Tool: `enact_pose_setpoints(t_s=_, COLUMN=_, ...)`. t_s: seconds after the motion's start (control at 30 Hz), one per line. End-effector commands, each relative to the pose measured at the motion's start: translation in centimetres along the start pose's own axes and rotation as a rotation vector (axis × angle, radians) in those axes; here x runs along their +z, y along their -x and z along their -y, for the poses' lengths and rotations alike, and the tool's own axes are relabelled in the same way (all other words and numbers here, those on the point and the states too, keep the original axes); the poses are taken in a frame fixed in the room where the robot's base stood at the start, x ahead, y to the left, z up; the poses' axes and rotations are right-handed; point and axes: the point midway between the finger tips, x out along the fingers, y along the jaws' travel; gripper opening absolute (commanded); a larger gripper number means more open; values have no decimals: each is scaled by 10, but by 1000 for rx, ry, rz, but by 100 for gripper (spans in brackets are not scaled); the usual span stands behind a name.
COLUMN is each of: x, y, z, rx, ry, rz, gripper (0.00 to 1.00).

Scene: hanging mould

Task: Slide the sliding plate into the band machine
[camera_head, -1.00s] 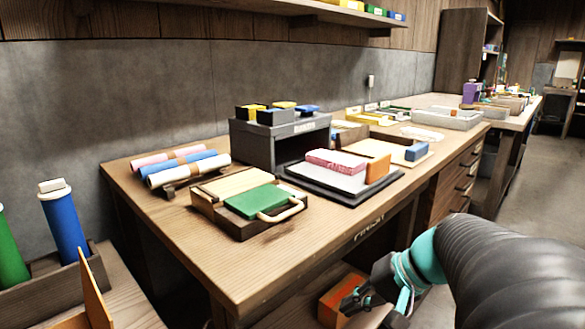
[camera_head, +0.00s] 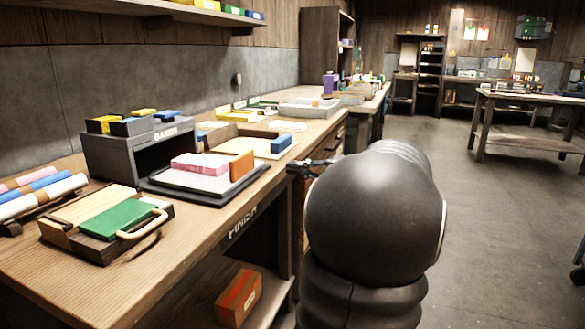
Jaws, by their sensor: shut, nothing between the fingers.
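The band machine (camera_head: 128,157) is a dark grey box marked BANDS on the workbench at the left, with an open front. The sliding plate (camera_head: 170,193) is a dark flat tray standing out from its opening, over the bench top. A light sheet or stack (camera_head: 212,183), a pink-and-white bundle (camera_head: 199,164) and an upright orange block (camera_head: 242,165) rest on it. My gripper (camera_head: 292,166) is small and dark at the bench's front edge, right of the plate and apart from it. It is shut and empty, and partly hidden by my arm.
A wooden press with a green pad and pale handle (camera_head: 140,222) sits nearer on the bench (camera_head: 60,290). Behind the plate lies a pale board with a blue block (camera_head: 281,143). An orange box (camera_head: 238,298) is on the lower shelf. The floor (camera_head: 480,220) at right is open.

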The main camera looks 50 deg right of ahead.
Motion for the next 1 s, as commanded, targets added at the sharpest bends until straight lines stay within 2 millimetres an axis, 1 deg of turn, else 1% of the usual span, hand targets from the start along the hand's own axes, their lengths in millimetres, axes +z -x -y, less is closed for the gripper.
enact_pose_setpoints(t_s=0.03, x=1, y=-12, z=1, rx=0, ry=-1, rz=5, gripper=0)
enact_pose_setpoints(t_s=0.2, x=2, y=-44, z=0, rx=1, ry=-2, rz=5, gripper=0)
enact_pose_setpoints(t_s=0.4, x=2, y=-79, z=0, rx=1, ry=-1, rz=5, gripper=0)
enact_pose_setpoints(t_s=0.5, x=2, y=-93, z=0, rx=1, ry=-1, rz=4, gripper=0)
enact_pose_setpoints(t_s=0.7, x=1, y=-108, z=0, rx=2, ry=-1, rz=2, gripper=0)
enact_pose_setpoints(t_s=1.0, x=1, y=-110, z=-1, rx=2, ry=-1, rz=1, gripper=0)
